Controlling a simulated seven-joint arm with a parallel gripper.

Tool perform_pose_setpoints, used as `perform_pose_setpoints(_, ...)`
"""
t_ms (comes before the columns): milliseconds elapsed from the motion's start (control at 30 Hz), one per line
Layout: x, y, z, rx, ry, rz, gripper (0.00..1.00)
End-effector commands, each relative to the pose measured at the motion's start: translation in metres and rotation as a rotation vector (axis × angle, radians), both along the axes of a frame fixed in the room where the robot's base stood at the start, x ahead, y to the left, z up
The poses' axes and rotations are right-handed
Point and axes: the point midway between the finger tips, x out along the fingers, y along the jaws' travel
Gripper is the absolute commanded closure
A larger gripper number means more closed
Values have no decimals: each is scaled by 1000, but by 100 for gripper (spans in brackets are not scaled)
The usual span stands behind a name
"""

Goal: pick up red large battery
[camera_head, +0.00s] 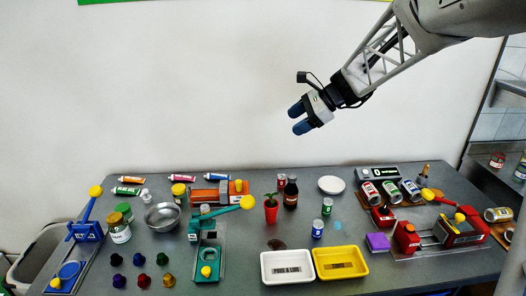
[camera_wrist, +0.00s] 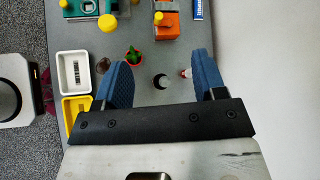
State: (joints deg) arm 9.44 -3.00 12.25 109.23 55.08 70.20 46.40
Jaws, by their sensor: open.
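My gripper (camera_head: 299,118) is open and empty, high above the back of the table in the head view. In the wrist view its two blue fingers stand wide apart (camera_wrist: 162,58). A small upright red cylinder with a pale label (camera_head: 281,183) stands at the back middle of the table, beside a brown bottle (camera_head: 291,194). A larger red and white cylinder (camera_head: 370,193) lies tilted beside a green one and a blue one at the right. I cannot tell which red cylinder is the large battery. A small red item (camera_wrist: 185,73) shows by the right finger in the wrist view.
A potted plant (camera_head: 271,210), two upright labelled cylinders (camera_head: 326,206) and a white plate (camera_head: 331,184) stand near the middle. White (camera_head: 287,280) and yellow (camera_head: 319,269) trays lie at the front. Lever devices (camera_head: 207,258) and a red machine (camera_head: 407,240) take up room. The air around my gripper is clear.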

Motion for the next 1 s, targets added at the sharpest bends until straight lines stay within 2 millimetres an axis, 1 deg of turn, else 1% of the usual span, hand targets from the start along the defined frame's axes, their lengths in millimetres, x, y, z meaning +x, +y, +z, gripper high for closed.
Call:
perform_pose_setpoints(33, 15, -3, -4, 32, 24, -29, 36)
perform_pose_setpoints(200, 59, -13, -11, 150, 103, -130, 36)
perform_pose_setpoints(333, 83, -20, -17, 216, 147, -182, 36)
perform_pose_setpoints(500, 104, -26, -22, 274, 187, -227, 36)
perform_pose_setpoints(867, 138, -38, -31, 369, 248, -296, 36)
perform_pose_setpoints(1000, 138, -38, -64, 373, 256, -299, 36)
